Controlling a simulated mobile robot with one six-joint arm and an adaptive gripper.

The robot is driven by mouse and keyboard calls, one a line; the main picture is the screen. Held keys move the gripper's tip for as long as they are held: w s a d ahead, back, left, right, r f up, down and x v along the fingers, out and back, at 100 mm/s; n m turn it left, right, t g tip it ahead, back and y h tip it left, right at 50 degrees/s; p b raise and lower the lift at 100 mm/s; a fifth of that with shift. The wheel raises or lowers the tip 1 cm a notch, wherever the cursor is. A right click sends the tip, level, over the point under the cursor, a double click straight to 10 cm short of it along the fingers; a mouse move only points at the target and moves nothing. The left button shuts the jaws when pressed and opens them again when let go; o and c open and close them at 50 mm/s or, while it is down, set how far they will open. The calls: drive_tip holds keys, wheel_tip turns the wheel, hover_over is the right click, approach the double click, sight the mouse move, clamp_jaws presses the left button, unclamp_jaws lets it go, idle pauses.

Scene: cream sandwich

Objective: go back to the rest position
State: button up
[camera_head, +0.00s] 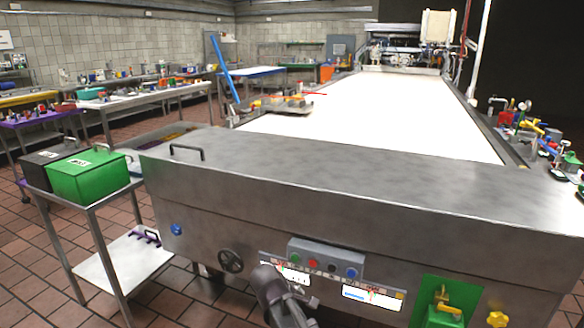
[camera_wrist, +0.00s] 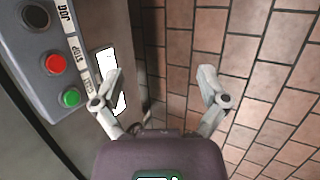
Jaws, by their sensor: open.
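My gripper (camera_wrist: 161,75) is open, with its two fingers spread wide and nothing between them in the wrist view. The brown tiled floor and the machine's front panel edge show behind the fingers. In the head view my arm's end (camera_head: 272,288) is low at the bottom centre, in front of the steel machine (camera_head: 330,175). Its fingertips are hard to make out there. The grey control box (camera_head: 325,259) is just right of and above it in that view. In the wrist view the box (camera_wrist: 30,75) is at the upper left, apart from the fingers.
The box carries a red button (camera_wrist: 55,63) and a green button (camera_wrist: 71,97). A handwheel (camera_head: 231,261) is left of my arm's end. A cart (camera_head: 88,200) with a green bin (camera_head: 88,176) stands at left. Tiled floor (camera_wrist: 265,90) is open at right in the wrist view.

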drive_tip(key=s+d+f+m+g+y, duration=0.1)
drive_tip(key=s+d+m+g+y, duration=0.1)
drive_tip(key=s+d+m, duration=0.4)
drive_tip(key=s+d+f+m+g+y, duration=0.2)
drive_tip(key=d+m+y, duration=0.1)
drive_tip(key=d+m, duration=0.55)
wheel_tip(320, 180, up, 24)
drive_tip(key=d+n+p, duration=0.1)
drive_tip(key=p, duration=2.3)
drive_tip(key=shift+d+r, duration=0.2)
drive_tip(key=shift+d, duration=0.05)
drive_tip(key=shift+n, duration=0.25)
